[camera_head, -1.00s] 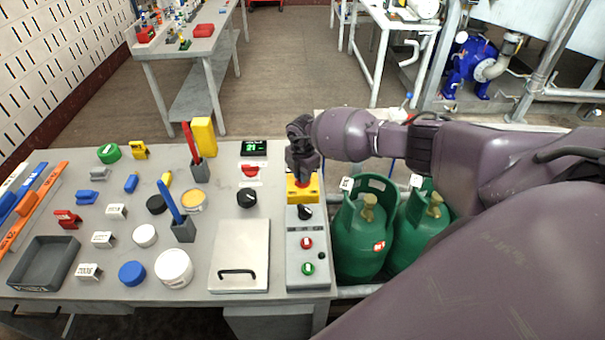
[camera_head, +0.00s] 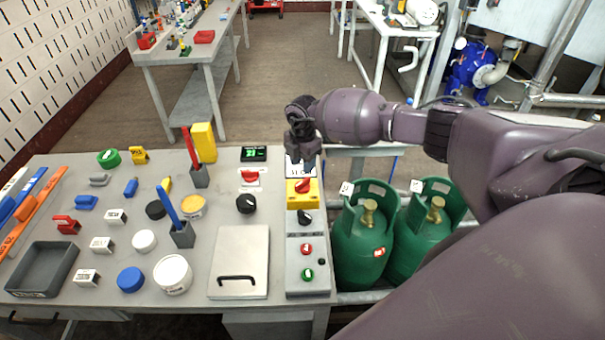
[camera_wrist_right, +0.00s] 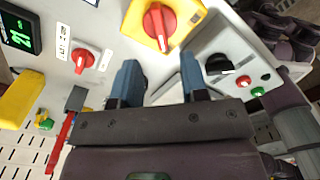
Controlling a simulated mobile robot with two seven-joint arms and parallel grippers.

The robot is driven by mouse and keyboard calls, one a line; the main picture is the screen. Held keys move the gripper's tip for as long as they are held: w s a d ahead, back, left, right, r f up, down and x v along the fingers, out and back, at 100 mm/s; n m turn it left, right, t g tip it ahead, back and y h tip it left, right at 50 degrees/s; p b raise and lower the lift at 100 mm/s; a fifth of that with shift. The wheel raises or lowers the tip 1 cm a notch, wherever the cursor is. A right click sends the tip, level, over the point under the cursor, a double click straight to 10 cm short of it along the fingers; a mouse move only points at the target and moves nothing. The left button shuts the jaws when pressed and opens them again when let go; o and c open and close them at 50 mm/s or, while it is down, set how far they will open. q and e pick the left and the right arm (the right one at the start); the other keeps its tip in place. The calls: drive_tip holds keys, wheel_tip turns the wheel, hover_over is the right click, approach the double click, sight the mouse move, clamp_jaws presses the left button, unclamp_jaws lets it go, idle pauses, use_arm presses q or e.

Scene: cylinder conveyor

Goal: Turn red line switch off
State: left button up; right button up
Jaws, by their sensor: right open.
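Two red rotary switches are in view. One red knob (camera_head: 303,186) sits on a yellow box (camera_head: 302,201) at the table's right edge; this knob (camera_wrist_right: 159,27) is at the top middle of the right wrist view. The other red switch (camera_head: 250,176) sits on a white plate below the green-digit display; it also shows at the left of the wrist view (camera_wrist_right: 84,59). I cannot tell from the labels which is the line switch. My right gripper (camera_head: 304,160) is open and empty, just beyond the yellow box and apart from its knob. My left gripper is not in view.
A grey box (camera_head: 307,262) with a black knob and red and green buttons stands nearer than the yellow box. A black knob (camera_head: 246,203) and a handled lid (camera_head: 239,262) are to its left. Green gas cylinders (camera_head: 364,236) stand right of the table.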

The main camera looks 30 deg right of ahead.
drive_tip(key=shift+r, duration=1.8)
